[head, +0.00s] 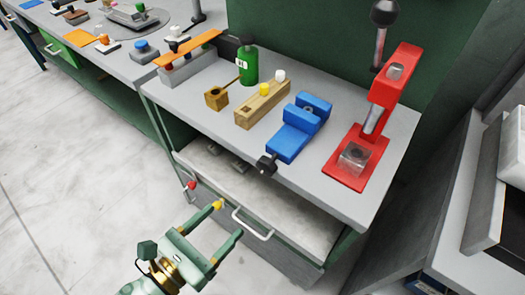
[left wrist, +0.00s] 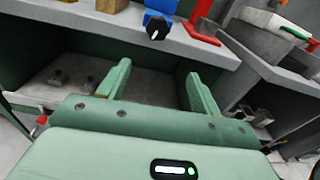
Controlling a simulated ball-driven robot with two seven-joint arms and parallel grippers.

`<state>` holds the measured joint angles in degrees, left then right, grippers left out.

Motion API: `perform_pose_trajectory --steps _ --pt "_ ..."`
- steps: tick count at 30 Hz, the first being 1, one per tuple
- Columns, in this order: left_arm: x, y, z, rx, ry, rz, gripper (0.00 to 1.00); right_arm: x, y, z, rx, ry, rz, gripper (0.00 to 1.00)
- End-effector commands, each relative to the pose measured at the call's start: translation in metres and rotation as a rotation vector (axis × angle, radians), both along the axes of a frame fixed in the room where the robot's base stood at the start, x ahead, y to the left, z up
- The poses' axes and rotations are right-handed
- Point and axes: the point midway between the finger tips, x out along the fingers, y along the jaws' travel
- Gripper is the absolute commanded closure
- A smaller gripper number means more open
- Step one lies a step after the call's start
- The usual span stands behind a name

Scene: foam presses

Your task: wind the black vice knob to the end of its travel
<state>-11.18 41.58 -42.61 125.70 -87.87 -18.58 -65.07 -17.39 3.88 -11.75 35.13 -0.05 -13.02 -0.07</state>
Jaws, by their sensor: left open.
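The black vice knob (head: 267,164) sticks out from the front end of the blue vice (head: 297,128), at the front edge of the grey bench. The knob (left wrist: 157,28) also shows in the left wrist view, at the top middle, with part of the blue vice (left wrist: 160,8) behind it. My left gripper (head: 228,221) is open and empty, in front of the bench and lower than the knob in the head view. In the left wrist view its two fingers (left wrist: 160,85) point towards the bench, apart from the knob. My right gripper is not in view.
A red press (head: 375,125) stands right of the vice. A wooden block (head: 262,104) with yellow and white pegs and a green bottle (head: 247,64) stand to its left. Below the bench top is an open drawer (head: 252,223) with a handle. The floor (head: 60,190) at left is clear.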

Motion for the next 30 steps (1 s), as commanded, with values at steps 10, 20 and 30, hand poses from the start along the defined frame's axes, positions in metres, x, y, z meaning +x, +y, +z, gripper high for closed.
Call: perform_pose_trajectory --steps 10,20,30 --pt "0.031 -0.014 0.021 0.09 -0.147 0.038 0.35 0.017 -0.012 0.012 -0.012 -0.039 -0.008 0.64" --pt "0.099 -0.064 0.019 0.089 -0.142 0.036 0.35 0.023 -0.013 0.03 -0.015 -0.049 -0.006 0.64" --pt "0.136 -0.091 0.015 0.09 -0.137 0.035 0.35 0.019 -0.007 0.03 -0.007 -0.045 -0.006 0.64"
